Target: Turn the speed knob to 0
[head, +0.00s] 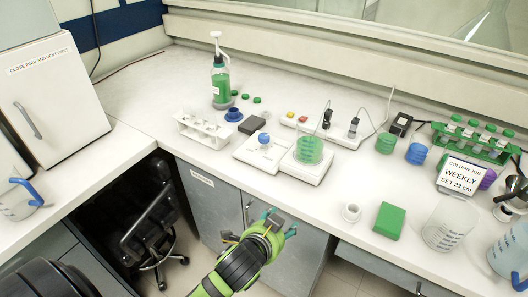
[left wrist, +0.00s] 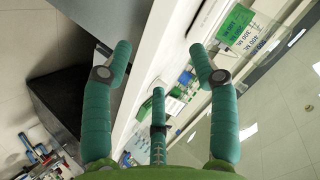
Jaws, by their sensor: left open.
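A white bench device (head: 297,171) carries a clear beaker with green liquid (head: 309,150), and a flat white unit (head: 247,151) with a small blue-topped item (head: 264,138) stands at its left. No speed knob or its marking can be made out at this size. My left gripper (head: 275,222) is in front of the bench's front edge, below and apart from both devices. Its green fingers are spread and empty; they also show in the left wrist view (left wrist: 160,75). My right gripper is not in view.
A white tube rack (head: 202,131) and a green wash bottle (head: 220,88) stand at the left. A green box (head: 388,221), a small white cup (head: 351,212) and a clear beaker (head: 450,226) stand at the right. A chair (head: 155,225) is under the bench.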

